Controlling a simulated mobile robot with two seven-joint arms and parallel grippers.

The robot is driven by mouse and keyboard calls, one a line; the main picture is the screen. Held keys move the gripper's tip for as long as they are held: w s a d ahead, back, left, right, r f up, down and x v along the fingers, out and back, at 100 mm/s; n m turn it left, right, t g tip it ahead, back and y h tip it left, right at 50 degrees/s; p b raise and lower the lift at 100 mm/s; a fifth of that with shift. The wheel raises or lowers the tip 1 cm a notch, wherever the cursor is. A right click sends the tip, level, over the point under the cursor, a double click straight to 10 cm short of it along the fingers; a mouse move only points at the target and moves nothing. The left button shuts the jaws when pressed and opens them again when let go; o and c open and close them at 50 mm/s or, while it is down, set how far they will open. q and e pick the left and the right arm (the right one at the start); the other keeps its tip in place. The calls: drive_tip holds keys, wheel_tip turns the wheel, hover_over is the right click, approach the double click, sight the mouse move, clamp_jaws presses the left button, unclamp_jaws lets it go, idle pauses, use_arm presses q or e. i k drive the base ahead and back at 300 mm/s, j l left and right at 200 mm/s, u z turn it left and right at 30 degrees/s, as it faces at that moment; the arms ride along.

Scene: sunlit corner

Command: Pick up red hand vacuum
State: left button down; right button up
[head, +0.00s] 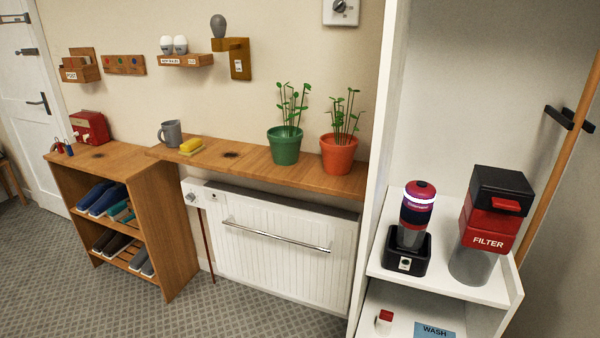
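A red hand vacuum (416,206) appears to be the upright device with a red top, a pale ring and a clear lower part. It stands in a black dock (405,256) on the upper white shelf (455,287) of the open cabinet at the right. Its lower end is hidden inside the dock. Neither of my grippers is in view.
A black and red canister labelled FILTER (490,225) stands close right of the vacuum. The cabinet's white side panel (378,150) rises at left. A lower shelf holds a WASH card (434,331). Potted plants (338,152) stand on the wooden ledge (250,158).

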sight(418, 204)
drive_tip(key=i+j+z, duration=0.25)
drive_tip(key=i+j, duration=0.4)
drive_tip(key=i, duration=0.1)
